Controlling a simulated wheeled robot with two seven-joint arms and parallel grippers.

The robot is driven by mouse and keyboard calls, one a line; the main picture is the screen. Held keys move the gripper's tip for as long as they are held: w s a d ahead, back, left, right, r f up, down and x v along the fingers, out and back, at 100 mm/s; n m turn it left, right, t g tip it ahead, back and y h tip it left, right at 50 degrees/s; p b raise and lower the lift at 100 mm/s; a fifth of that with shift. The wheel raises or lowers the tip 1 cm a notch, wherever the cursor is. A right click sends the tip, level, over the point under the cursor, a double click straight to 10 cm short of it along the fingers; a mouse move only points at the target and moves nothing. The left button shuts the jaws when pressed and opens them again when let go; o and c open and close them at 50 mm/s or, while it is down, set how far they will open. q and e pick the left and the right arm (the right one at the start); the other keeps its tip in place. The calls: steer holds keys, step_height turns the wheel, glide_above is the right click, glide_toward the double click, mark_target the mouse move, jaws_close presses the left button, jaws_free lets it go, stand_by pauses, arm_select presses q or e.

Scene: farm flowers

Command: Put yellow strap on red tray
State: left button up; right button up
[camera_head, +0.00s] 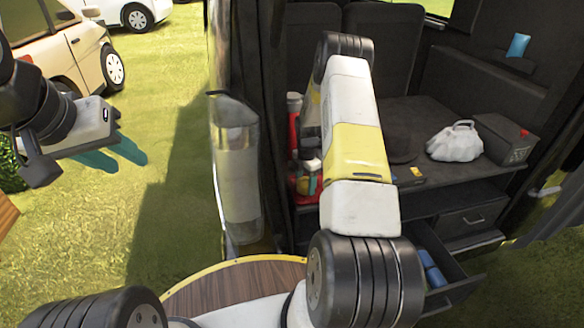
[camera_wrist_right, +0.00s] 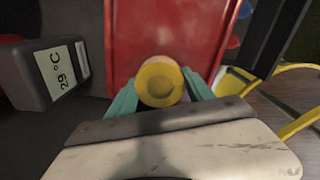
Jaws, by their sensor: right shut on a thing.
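My right gripper (camera_wrist_right: 160,92) is shut on the yellow strap (camera_wrist_right: 160,84), a round roll between its teal fingers in the right wrist view. The red tray (camera_wrist_right: 168,30) fills the area just beyond the strap there. I cannot tell whether they touch. That arm hides the right gripper and strap there. My left gripper (camera_head: 128,166) is empty and open, over the grass outside the van.
A grey box with a "29 °C" display (camera_wrist_right: 62,75) stands left of my right gripper. A white bag (camera_head: 456,142) and a dark box (camera_head: 506,139) sit on the van's dark shelf. An open drawer (camera_head: 440,275) holds blue items. Parked cars stand on the grass.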

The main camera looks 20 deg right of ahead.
mark_target(305, 182)
steer(key=shift+f, duration=0.15)
steer(key=o, duration=1.6)
step_height(305, 182, up, 12)
steer(key=shift+r, duration=0.15)
